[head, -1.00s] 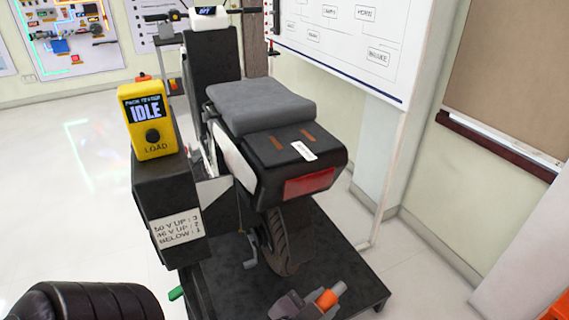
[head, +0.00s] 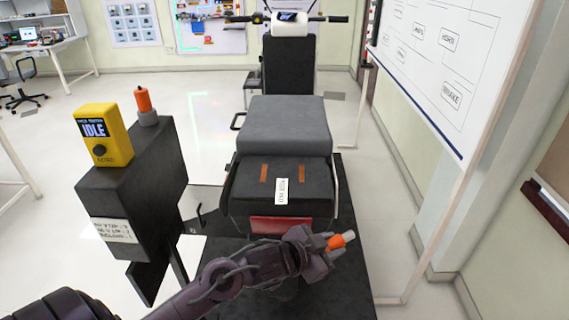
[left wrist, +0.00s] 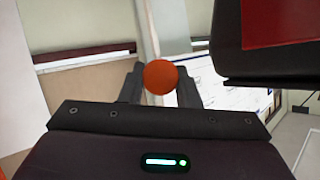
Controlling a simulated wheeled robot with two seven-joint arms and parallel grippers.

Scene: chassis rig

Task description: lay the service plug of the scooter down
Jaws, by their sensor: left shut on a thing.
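The service plug (head: 336,242), orange with a pale end, is held in my left gripper (head: 326,246). The gripper is shut on it, just behind and right of the scooter's red tail panel (head: 281,223). In the left wrist view the plug (left wrist: 160,76) shows as an orange round end between the two dark fingers. The scooter (head: 285,125) stands ahead with its grey seat and a dark rear deck bearing a white label (head: 282,191). My right gripper is not in view.
A black stand (head: 140,190) left of the scooter carries a yellow meter (head: 104,135) reading IDLE and an orange-topped item (head: 144,100). The scooter stands on a dark platform (head: 352,285). A whiteboard (head: 450,60) is at right. The floor at left is largely open.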

